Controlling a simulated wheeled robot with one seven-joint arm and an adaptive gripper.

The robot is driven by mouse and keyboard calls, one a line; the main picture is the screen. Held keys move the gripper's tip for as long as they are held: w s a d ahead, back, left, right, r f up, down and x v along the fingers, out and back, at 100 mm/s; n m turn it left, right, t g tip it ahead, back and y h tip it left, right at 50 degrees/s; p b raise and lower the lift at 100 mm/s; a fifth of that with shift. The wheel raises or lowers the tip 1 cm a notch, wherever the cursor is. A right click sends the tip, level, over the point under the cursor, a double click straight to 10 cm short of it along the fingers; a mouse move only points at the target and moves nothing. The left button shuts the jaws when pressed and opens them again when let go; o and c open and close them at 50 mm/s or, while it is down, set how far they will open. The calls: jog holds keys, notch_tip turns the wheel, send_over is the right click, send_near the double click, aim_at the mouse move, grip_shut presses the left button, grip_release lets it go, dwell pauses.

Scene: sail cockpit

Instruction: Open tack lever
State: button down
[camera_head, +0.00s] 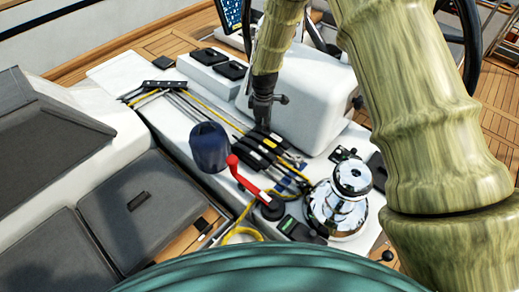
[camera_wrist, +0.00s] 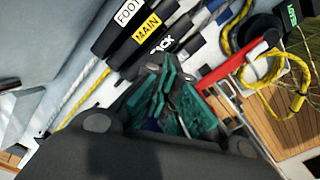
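A row of black clutch levers (camera_head: 262,148) lies across several ropes on the white deck block. In the wrist view one lever is labelled FOOT (camera_wrist: 127,14), and beside it is one labelled MAIN (camera_wrist: 147,31). The tack lever (camera_wrist: 163,45) comes after these, its label partly hidden and only "ACK" readable. My gripper (camera_wrist: 172,105) has teal fingers close together, pointing at the tack lever's near part and covering some of it. In the head view my dark gripper (camera_head: 263,112) hangs just above the lever row. Contact and finger gap are unclear.
A red handle (camera_head: 248,182) and a chrome winch (camera_head: 340,205) stand near the levers. A dark blue cylinder (camera_head: 210,147) is to their left. Yellow rope (camera_head: 240,233) lies in front. A white housing (camera_head: 318,95) rises behind, close to my arm.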

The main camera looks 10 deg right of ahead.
jog(key=shift+w+a+r, duration=0.3)
jog(key=shift+w+a, duration=0.2)
jog(key=shift+w, duration=0.2)
jog(key=shift+w+a, duration=0.1)
jog(key=shift+w+a+r, duration=0.2)
jog(key=shift+w+a, duration=0.35)
jog(key=shift+w, duration=0.15)
jog(key=shift+w+a, duration=0.1)
jog(key=shift+w+a+r, duration=0.1)
jog(key=shift+w+a, duration=0.5)
jog(key=shift+w, duration=0.15)
jog(key=shift+s+d, duration=0.1)
